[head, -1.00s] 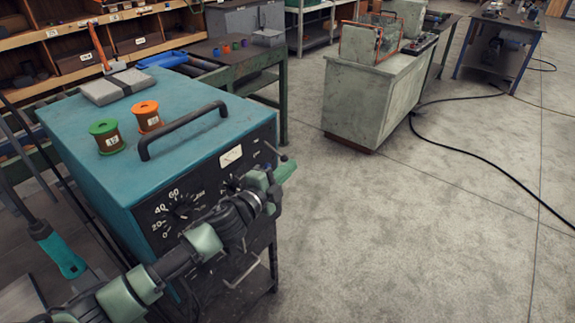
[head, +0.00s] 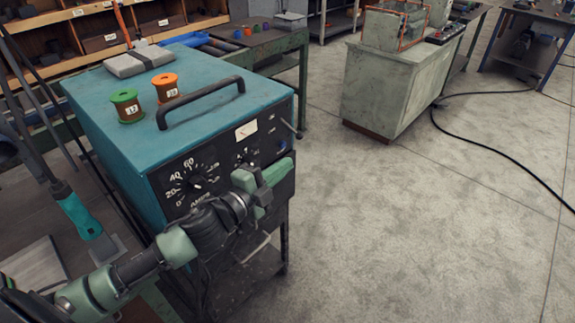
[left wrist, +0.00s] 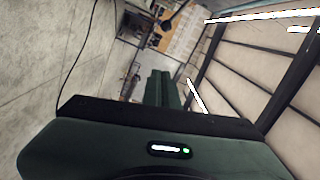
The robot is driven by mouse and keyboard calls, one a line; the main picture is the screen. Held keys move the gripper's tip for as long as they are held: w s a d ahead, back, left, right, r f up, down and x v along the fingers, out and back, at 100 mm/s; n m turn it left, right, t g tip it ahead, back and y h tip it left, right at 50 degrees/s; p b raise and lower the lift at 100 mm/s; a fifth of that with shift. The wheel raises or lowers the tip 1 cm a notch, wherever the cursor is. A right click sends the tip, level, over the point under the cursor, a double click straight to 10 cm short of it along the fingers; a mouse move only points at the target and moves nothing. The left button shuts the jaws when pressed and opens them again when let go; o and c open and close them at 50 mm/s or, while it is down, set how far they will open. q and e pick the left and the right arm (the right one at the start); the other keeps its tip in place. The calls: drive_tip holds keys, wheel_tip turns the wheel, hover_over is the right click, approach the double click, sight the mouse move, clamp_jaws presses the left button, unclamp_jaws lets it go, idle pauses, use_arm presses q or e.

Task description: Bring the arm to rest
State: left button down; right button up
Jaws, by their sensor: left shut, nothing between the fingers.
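My left arm comes in from the lower left in the head view and crosses in front of the teal welding machine (head: 150,110). My left gripper (head: 281,170) is at the right end of the arm, in front of the machine's dial panel, and is shut and empty. In the left wrist view the shut fingers (left wrist: 162,90) show as a green block beyond the dark gripper body, pointing at the shop background with nothing held. I cannot tell whether the gripper touches the panel. My right gripper is not in view.
A green spool (head: 127,105) and an orange spool (head: 165,87) stand on the machine beside its black handle (head: 200,102). A grey cabinet (head: 395,90) stands at the back. A black cable (head: 490,155) lies on the floor. The floor at the right is open.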

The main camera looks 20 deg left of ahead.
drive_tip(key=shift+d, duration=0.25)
